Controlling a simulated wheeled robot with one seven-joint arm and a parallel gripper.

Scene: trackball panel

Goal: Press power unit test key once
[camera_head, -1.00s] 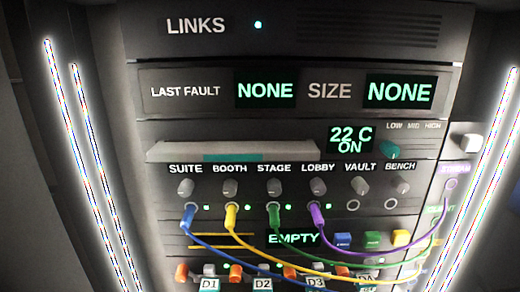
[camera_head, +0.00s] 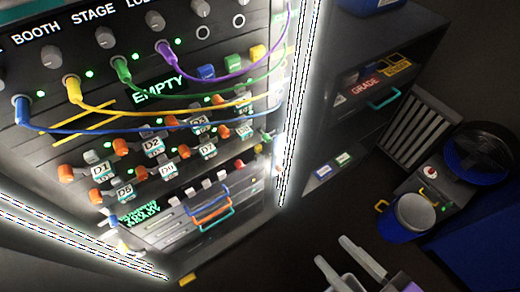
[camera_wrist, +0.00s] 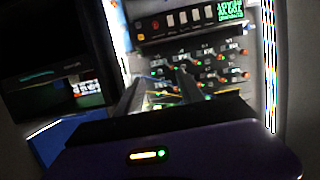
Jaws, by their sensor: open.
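The power unit appears to be the lowest rack panel (camera_head: 150,222), with a green display (camera_head: 139,213) reading READY on its second line. A row of pale keys and a red button (camera_head: 239,164) run along its top. I cannot tell which key is the test key; the labels are too small. In the wrist view a similar panel (camera_wrist: 147,34) shows upside down at the top, with pale keys (camera_wrist: 182,18) and green text (camera_wrist: 230,11). My gripper (camera_head: 334,250) is open and empty at the bottom right, apart from the rack. It also shows in the wrist view (camera_wrist: 160,76).
Blue, yellow, green and purple cables (camera_head: 205,68) droop across the rack front above the drive modules (camera_head: 155,146). A bright light strip (camera_head: 301,100) edges the rack's right side. A side cabinet (camera_head: 345,130), blue mug (camera_head: 405,222) and black-and-blue bin (camera_head: 485,155) stand to the right. Dark floor lies between.

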